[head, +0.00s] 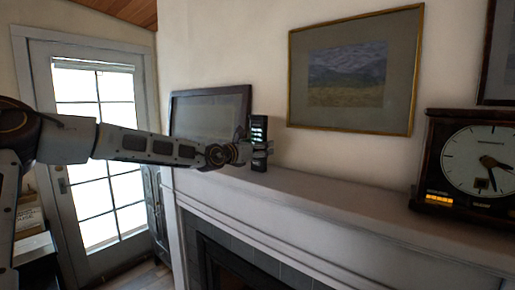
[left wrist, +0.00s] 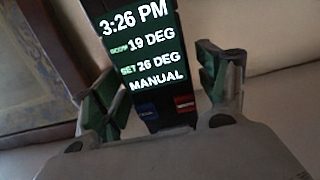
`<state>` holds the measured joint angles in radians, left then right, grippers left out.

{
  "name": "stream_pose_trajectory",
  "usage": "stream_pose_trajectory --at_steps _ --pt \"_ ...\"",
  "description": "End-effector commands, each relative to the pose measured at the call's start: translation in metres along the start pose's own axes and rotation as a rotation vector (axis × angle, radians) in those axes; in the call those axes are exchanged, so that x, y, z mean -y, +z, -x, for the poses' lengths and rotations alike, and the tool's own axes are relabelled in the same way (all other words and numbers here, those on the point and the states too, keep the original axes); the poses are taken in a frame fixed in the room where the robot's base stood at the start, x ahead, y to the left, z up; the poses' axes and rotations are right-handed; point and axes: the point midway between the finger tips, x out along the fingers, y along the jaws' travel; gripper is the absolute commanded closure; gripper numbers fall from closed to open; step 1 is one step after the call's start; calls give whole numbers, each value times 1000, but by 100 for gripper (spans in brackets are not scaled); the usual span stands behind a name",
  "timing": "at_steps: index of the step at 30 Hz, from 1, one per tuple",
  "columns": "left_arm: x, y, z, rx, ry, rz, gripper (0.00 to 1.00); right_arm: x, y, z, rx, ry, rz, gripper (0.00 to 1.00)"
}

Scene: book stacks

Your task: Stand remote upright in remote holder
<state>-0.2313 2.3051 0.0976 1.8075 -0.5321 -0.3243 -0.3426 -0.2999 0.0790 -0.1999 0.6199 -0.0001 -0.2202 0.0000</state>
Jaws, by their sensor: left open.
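A black remote (head: 258,129) with a lit screen stands upright on the mantel by the wall. In the left wrist view the remote (left wrist: 145,58) shows green-white text, with a blue and a red button below. My left gripper (head: 257,148) is at the remote, reaching in from the left. In the left wrist view its green-padded fingers (left wrist: 160,90) are open, one on each side of the remote, with the right finger visibly apart from it. My right gripper is not in view.
The mantel (head: 340,205) is clear between the remote and a clock (head: 478,165) at the right. A dark-framed panel (head: 208,112) leans behind my left arm. A framed picture (head: 352,72) hangs above the mantel. A glazed door (head: 100,150) is at the left.

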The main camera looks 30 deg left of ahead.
Motion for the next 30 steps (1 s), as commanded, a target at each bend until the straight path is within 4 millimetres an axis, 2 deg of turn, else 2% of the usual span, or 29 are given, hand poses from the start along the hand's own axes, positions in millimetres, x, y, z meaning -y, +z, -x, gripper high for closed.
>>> stream_pose_trajectory --at_steps 11,30 --pt "0 3 4 1 0 0 26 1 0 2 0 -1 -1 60" --pt "0 2 38 1 0 0 26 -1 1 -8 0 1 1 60"
